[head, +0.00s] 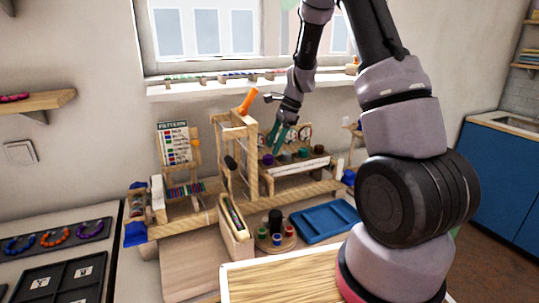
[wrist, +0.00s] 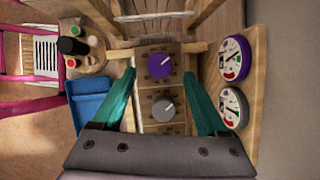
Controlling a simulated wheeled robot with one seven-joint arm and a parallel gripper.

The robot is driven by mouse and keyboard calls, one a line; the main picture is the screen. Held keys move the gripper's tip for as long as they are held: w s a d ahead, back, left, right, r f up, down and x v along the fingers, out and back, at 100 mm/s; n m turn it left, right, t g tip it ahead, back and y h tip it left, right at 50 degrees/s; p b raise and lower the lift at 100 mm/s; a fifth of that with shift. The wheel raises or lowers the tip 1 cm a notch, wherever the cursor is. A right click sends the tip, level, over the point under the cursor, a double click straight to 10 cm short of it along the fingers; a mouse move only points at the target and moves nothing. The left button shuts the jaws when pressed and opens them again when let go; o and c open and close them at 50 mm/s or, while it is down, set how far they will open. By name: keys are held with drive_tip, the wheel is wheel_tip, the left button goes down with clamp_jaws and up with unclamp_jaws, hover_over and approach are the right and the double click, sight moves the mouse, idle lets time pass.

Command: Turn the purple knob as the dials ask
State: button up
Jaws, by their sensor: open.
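The purple knob (wrist: 160,66) sits at the top of a row on a wooden panel in the wrist view. It also shows in the head view (head: 268,159). A grey knob (wrist: 163,110) is just below it in the wrist view. My gripper (wrist: 167,72) is open, its two green fingers apart on either side of the panel with nothing between them gripped. In the head view my gripper (head: 279,136) hangs above the knob panel. Two round dials (wrist: 233,57) with coloured marks stand on the right in the wrist view; their readings are too small to tell.
A blue tray (head: 325,222) and a round wooden stand (head: 288,242) with small pots lie in front of the panel. A wooden frame (head: 238,165) with an orange-topped post rises left of the knobs. A pattern chart (head: 175,144) stands farther left.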

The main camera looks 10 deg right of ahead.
sight(269, 156)
drive_tip(key=shift+x, duration=2.05)
clamp_jaws()
drive_tip(key=shift+s, duration=0.1)
drive_tip(key=m+t, duration=0.1)
drive_tip(key=m, duration=0.2)
drive_tip(key=shift+s+m, duration=0.1)
drive_tip(key=shift+m, duration=0.2)
drive_tip(key=shift+a+m+t+h, duration=0.1)
drive_tip(key=shift+m+t+h, duration=0.2)
drive_tip(key=shift+m+t, duration=0.9)
drive_tip(key=shift+m+g, duration=0.4)
drive_tip(key=shift+m, duration=0.1)
